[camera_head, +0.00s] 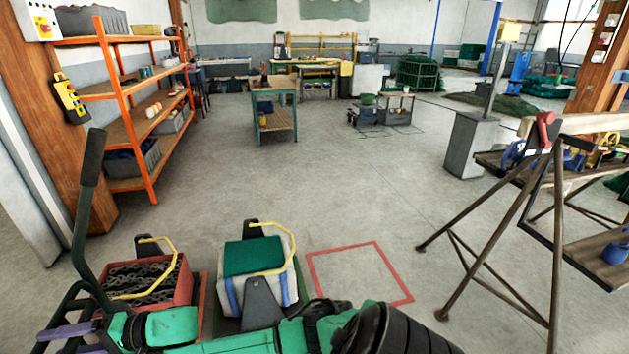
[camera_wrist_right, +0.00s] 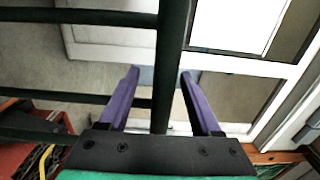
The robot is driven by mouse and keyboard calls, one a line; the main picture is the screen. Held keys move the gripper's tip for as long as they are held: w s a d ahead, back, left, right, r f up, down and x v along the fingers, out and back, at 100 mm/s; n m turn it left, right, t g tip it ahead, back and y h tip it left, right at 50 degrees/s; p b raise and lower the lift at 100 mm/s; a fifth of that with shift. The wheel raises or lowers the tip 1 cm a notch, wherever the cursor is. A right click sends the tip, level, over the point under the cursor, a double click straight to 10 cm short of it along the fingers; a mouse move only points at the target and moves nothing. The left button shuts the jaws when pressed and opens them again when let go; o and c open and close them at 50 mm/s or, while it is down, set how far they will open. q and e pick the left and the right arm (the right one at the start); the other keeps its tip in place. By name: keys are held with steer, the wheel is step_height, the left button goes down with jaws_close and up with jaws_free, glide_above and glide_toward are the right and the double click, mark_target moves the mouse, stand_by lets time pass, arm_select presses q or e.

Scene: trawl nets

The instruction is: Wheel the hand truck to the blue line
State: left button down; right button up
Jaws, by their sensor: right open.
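The hand truck (camera_head: 85,225) stands at the lower left of the head view, a dark tubular frame with a tall grip. One upright bar and its crossbars also show in the right wrist view (camera_wrist_right: 172,45). My right gripper (camera_head: 64,338) reaches across from the right to this frame. In the wrist view its purple fingers (camera_wrist_right: 160,76) are open, one on each side of the upright bar, with gaps beside it. My left gripper is out of view. I cannot make out a blue line on the floor. The truck's base is hidden.
A red crate of chain (camera_head: 145,285) and a pale crate with a green top (camera_head: 255,270) stand beside the truck. A red square (camera_head: 360,275) marks the floor. Orange shelves (camera_head: 125,130) stand left, a trestle bench (camera_head: 550,215) right. The middle floor is clear.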

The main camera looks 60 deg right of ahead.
steer(key=p+v, duration=0.7)
steer(key=v, duration=0.4)
steer(key=shift+s+d, duration=0.2)
steer(key=shift+s, duration=0.1)
steer(key=shift+w, duration=0.1)
